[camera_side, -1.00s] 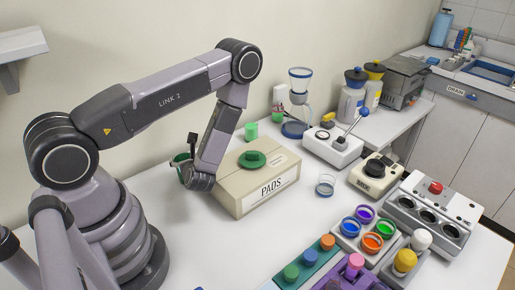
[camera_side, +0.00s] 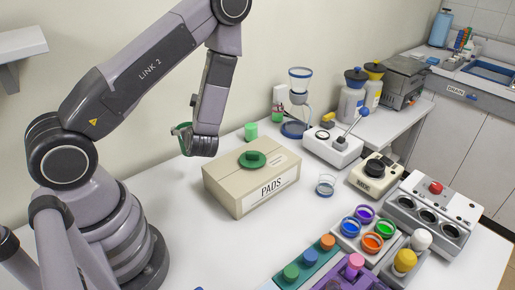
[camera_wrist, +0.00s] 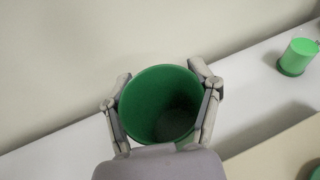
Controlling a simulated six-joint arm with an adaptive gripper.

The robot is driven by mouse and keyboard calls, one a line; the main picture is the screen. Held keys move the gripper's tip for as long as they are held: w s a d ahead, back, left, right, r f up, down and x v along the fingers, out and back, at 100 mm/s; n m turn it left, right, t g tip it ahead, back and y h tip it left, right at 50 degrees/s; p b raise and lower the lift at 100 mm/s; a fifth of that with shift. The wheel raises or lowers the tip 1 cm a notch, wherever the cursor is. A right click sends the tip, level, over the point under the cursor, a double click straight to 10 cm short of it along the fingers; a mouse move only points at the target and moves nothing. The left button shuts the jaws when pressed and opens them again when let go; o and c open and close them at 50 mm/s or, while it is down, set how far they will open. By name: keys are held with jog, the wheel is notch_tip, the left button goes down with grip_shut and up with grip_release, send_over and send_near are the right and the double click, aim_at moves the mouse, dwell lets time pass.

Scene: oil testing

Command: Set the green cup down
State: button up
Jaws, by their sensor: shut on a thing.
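The green cup (camera_wrist: 158,88) is between the two fingers of my gripper (camera_wrist: 164,100), seen in the wrist view with its open mouth toward the camera and its inside dark and empty-looking. My gripper is shut on it, one finger on each side. In the side view the green cup (camera_side: 182,135) is partly hidden behind my gripper (camera_side: 190,141). It hangs above the white table, left of the PADS box and apart from it.
The PADS box (camera_side: 229,187) has a green lid (camera_side: 251,160) on top. A glass beaker (camera_side: 325,186) stands right of the box. The table (camera_side: 175,215) left of the box is clear.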

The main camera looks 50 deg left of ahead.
jog(key=w+d+r+m+t+h, duration=0.2)
jog(key=w+d+r+m+t, duration=0.1)
jog(key=w+d, duration=0.4)
jog(key=w+d+r+m+t+h, duration=0.1)
jog(key=w+d+r+m+t, duration=0.2)
jog(key=d, duration=0.9)
jog(key=w, duration=0.3)
jog(key=shift+w+d+h, duration=0.2)
jog(key=shift+w+h, duration=0.15)
jog(key=shift+h, duration=0.05)
jog(key=d+f+m+t+h, duration=0.1)
jog(key=d+m+t+h, duration=0.1)
jog(key=d, duration=0.1)
jog(key=d+f+m+t+h, duration=0.1)
jog(key=shift+d+f+m, duration=0.3)
jog(key=shift+d+m, duration=0.05)
jog(key=shift+m, duration=0.05)
jog(key=s+d+f+m+h, duration=0.1)
jog(key=d+f+m+h, duration=0.1)
jog(key=d+f, duration=0.1)
jog(key=s+d+f+m+t+h, duration=0.1)
jog(key=d+f+h, duration=0.1)
jog(key=f, duration=0.3)
jog(key=s+d+f+m+h, duration=0.2)
jog(key=d+f+h, duration=0.1)
jog(key=f, duration=0.2)
jog(key=shift+d+f+m+t, duration=0.1)
jog(key=shift+d+m+t, duration=0.2)
jog(key=shift+d, duration=0.05)
jog(key=shift+f, duration=0.25)
